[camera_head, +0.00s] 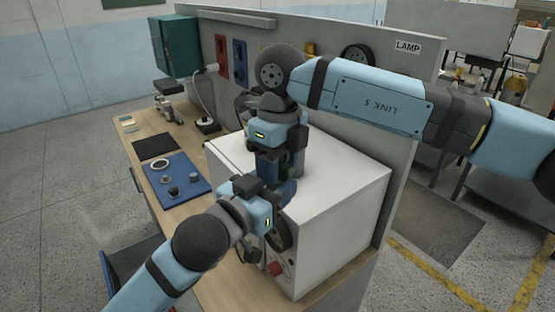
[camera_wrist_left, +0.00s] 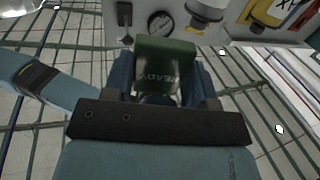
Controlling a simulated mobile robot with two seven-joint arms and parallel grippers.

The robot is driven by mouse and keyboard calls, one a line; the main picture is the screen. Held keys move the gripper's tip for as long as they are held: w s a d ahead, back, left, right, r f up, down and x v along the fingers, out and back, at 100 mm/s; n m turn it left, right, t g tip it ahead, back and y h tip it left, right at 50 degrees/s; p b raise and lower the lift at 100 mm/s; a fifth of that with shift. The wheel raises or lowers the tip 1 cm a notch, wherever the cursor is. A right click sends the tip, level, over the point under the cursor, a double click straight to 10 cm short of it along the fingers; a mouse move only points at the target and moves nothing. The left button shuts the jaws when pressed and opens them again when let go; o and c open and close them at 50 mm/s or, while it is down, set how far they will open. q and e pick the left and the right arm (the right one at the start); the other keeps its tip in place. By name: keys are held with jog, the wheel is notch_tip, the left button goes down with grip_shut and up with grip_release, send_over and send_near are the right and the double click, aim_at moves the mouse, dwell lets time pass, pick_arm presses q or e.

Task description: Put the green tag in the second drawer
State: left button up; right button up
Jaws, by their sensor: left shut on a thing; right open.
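The green tag (camera_wrist_left: 167,63), marked READY, is in the left wrist view, held between the blue fingers of my left gripper (camera_wrist_left: 160,82). In the head view my left gripper (camera_head: 284,190) is in front of the white box's upper front edge, close below my right gripper (camera_head: 270,168). A small dark green patch (camera_head: 284,162) shows between the two grippers; I cannot tell if it is the tag. My right gripper is open and points down over the white box, its fingertips partly hidden. I cannot make out the second drawer in either view.
The white box (camera_head: 335,215) with a dial and red button (camera_head: 274,268) stands on the wooden bench (camera_head: 209,218). A blue mat (camera_head: 178,181) with small round parts lies left of it. A grey panel (camera_head: 340,85) rises behind. My two arms are very close together.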

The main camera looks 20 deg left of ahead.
pick_arm(q)
jog(key=shift+r, duration=0.15)
pick_arm(e)
jog(key=shift+f, duration=0.15)
grip_shut()
pick_arm(q)
jog(key=o, duration=1)
